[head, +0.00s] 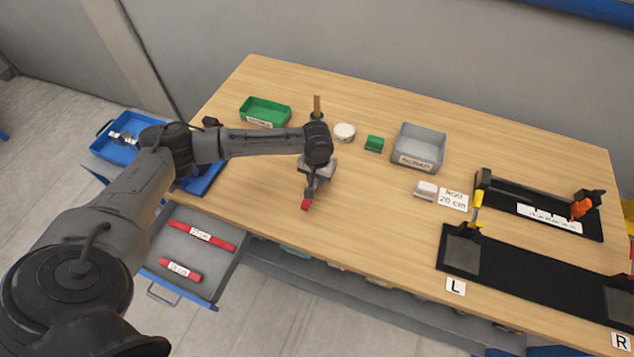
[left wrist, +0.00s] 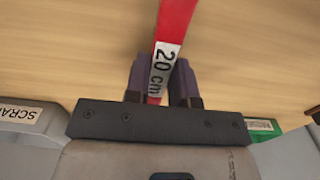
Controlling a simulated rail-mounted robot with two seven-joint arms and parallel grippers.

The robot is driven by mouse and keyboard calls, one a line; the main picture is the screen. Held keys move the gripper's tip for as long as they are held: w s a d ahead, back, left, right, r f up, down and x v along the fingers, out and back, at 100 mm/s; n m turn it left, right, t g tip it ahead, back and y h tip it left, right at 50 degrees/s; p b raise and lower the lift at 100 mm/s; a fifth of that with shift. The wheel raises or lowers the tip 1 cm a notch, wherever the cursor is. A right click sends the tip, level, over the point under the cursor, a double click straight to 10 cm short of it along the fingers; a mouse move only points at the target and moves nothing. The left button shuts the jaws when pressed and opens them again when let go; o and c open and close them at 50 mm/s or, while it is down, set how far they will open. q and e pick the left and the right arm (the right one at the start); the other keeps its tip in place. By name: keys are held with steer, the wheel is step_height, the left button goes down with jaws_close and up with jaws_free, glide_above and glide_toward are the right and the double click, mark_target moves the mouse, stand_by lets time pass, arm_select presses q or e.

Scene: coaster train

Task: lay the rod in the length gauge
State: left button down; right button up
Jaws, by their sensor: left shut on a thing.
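My left gripper (head: 313,184) is shut on a red rod (head: 306,204) above the middle-left of the wooden table. In the left wrist view the rod (left wrist: 175,22) passes between the two fingers (left wrist: 162,85), and its white label reads "20 cm". In the head view only a short red end shows below the gripper; the rest is hidden. A long black holder (head: 530,189) with an orange piece (head: 581,208) and a white marked strip stands at the right back and looks like the length gauge. The rod is well apart from it. My right gripper is not in view.
A black fixture (head: 540,285) with grey pads lies at the front right, beside "L" and "R" cards. A grey bin (head: 419,147), green tray (head: 265,111), green block (head: 374,143) and white round item (head: 344,131) stand behind. An open drawer (head: 170,262) holds two red rods.

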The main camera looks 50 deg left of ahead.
mark_target(317, 183)
arm_select(q)
step_height(317, 183, down, 2)
steer(key=shift+f, duration=0.4)
steer(key=shift+f, duration=0.1)
steer(key=c, duration=1)
jaws_free()
